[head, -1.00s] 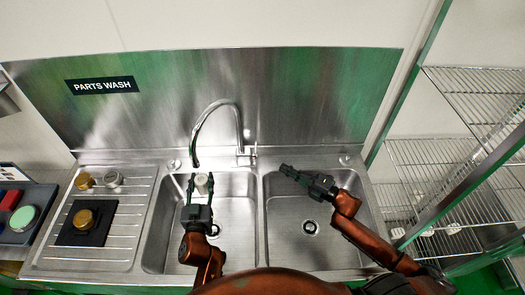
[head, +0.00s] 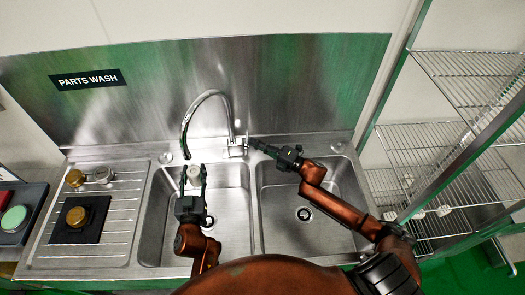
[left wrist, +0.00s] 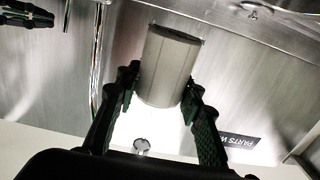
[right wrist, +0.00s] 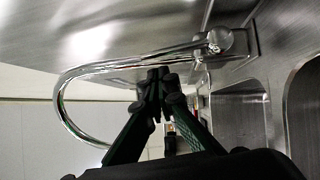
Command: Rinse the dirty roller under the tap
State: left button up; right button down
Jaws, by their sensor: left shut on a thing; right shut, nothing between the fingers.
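The roller (head: 194,174) is a pale grey cylinder, held over the left basin (head: 222,215) close below the spout of the tap (head: 231,112). My left gripper (head: 193,171) is shut on it, one finger on each side; the left wrist view shows the roller (left wrist: 168,68) tilted between the fingertips. The tap is a chrome gooseneck, and no running water can be made out. My right gripper (head: 251,143) is shut and empty, its tips close to the tap's base and handle (head: 238,147). In the right wrist view, the tap's curve (right wrist: 62,98) passes behind the fingertips (right wrist: 156,78); contact cannot be told.
The right basin (head: 310,235) is empty. Brass and steel parts (head: 75,178) stand on the drainboard (head: 120,225), one on a black mat (head: 90,236). A button panel (head: 30,195) sits far left, a wire rack (head: 440,145) right. A metal backsplash closes the back.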

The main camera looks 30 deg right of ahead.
jog(key=shift+w+d+r, duration=0.1)
jog(key=shift+w+d, duration=0.05)
jog(key=shift+w, duration=0.6)
jog(key=shift+w, duration=0.1)
jog(key=shift+w+d+r, duration=0.15)
jog(key=shift+w+d, duration=0.05)
jog(key=shift+w, duration=0.25)
jog(key=shift+w+d+r, duration=0.15)
jog(key=shift+w, duration=0.3)
jog(key=s+a+r+v, duration=0.1)
jog(key=a+v, duration=0.1)
jog(key=v, duration=1.1)
jog(key=shift+s, duration=0.25)
